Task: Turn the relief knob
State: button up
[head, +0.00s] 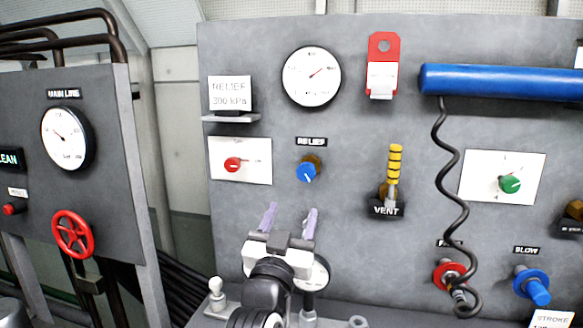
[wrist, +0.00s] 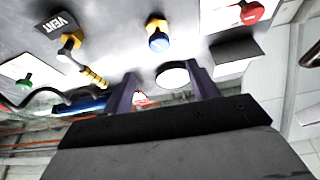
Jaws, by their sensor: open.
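The relief knob (head: 307,172) is a small blue knob with a white pointer line on a brass-coloured stem, under a black RELIEF label (head: 311,142) on the grey panel. In the wrist view, which is upside down, the blue knob (wrist: 158,40) shows beyond the fingertips. My gripper (head: 289,215) is open, with two purple fingers pointing at the panel. In the head view it appears below and slightly left of the knob, apart from it. In the wrist view my gripper (wrist: 161,74) has nothing between its fingers. A white gauge (head: 311,77) sits above the knob.
A sign (head: 230,93) reads RELIEF 300 kPa. A red knob (head: 232,164) on a white plate is left of the relief knob. A yellow-handled VENT lever (head: 394,168) stands to its right, beyond bare panel. A coiled black cable (head: 446,190) hangs further right.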

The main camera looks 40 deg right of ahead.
aim_at(306, 173)
jog(key=p+x, duration=0.5)
jog(key=x, duration=0.7)
jog(key=shift+w+d+r, duration=0.1)
jog(key=shift+d+r, duration=0.1)
jog(key=shift+r, duration=0.15)
jog(key=shift+w+d+r+p, duration=0.1)
jog(key=shift+w+d+p, duration=0.25)
jog(key=shift+p, duration=0.05)
jog(key=c, duration=1)
